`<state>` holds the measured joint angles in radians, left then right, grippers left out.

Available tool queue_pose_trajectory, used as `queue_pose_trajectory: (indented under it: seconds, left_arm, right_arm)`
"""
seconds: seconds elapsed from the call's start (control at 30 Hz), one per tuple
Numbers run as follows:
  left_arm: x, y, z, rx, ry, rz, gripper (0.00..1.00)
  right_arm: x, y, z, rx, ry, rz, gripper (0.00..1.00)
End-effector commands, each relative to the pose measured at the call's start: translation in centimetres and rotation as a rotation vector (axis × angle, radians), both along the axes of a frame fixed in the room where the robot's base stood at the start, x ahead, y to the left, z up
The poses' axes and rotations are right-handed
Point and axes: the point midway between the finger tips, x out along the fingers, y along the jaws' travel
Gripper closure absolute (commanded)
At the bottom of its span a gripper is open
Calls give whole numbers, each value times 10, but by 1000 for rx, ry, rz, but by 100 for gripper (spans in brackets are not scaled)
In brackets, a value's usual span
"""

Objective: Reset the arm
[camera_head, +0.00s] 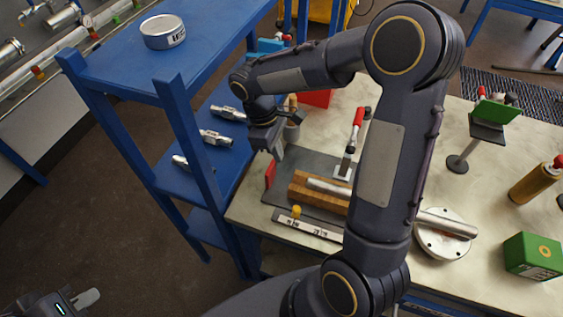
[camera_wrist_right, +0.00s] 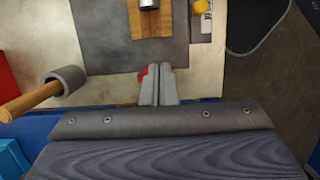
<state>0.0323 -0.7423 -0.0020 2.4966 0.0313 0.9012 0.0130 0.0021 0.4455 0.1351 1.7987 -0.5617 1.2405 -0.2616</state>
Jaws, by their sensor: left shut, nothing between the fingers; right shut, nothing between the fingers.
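My right arm (camera_head: 385,170) bends up over the workbench and reaches to the left. Its gripper (camera_head: 277,153) points down near the bench's left end, by the blue shelf. In the right wrist view the two fingers (camera_wrist_right: 158,82) are together with nothing between them, over a red part at the bench edge. My left gripper (camera_head: 90,297) is at the bottom left corner above the floor, shut and empty. Only its tip end shows. My right arm hides the middle of the bench.
A blue shelf (camera_head: 125,75) with a tin (camera_head: 162,31) and metal fittings (camera_head: 215,137) stands close left of my right gripper.

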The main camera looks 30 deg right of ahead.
Motion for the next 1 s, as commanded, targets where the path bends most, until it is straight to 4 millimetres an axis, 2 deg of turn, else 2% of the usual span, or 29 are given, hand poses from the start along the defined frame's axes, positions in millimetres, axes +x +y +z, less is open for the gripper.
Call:
queue_pose_trajectory:
  seconds: [0.1, 0.33, 0.47, 0.57, 0.73, 0.9, 1.0]
  left_arm:
    - [0, 0, 0, 0, -1, 0, 100]
    - [0, 0, 0, 0, -1, 0, 100]
    - [0, 0, 0, 0, -1, 0, 100]
    - [0, 0, 0, 0, -1, 0, 100]
    - [0, 0, 0, 0, -1, 0, 100]
    - [0, 0, 0, 0, -1, 0, 100]
    - [0, 0, 0, 0, -1, 0, 100]
  right_arm:
    - [1, 2, 8, 1, -1, 0, 100]
    - [1, 2, 10, 1, 0, -1, 100]
    - [-8, -1, 21, 20, -33, -41, 100]
    - [-28, -5, 40, 65, -95, -127, 100]
    - [-81, -5, 73, 199, -251, -355, 100]
    - [-131, 6, 89, 362, -403, -588, 100]
    - [-152, 14, 91, 453, -476, -700, 100]
